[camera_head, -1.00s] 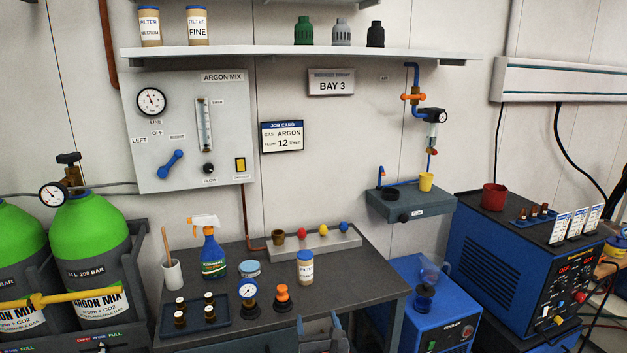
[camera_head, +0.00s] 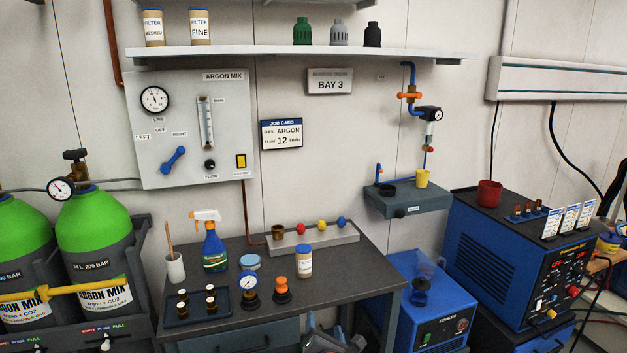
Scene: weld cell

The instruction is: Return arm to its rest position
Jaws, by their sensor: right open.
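My right gripper (camera_head: 326,331) shows at the bottom edge, in front of the dark workbench (camera_head: 350,272). Its two fingers stand apart and nothing shows between them. Most of it and its arm are cut off by the frame. My left gripper is not in view.
The bench holds a spray bottle (camera_head: 213,247), a filter jar (camera_head: 305,261), a gauge (camera_head: 248,288), an orange-topped fitting (camera_head: 282,290) and a tray (camera_head: 238,309) of small bottles. Green cylinders (camera_head: 92,225) stand left. A blue cooler (camera_head: 432,310) and welder (camera_head: 490,250) stand right.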

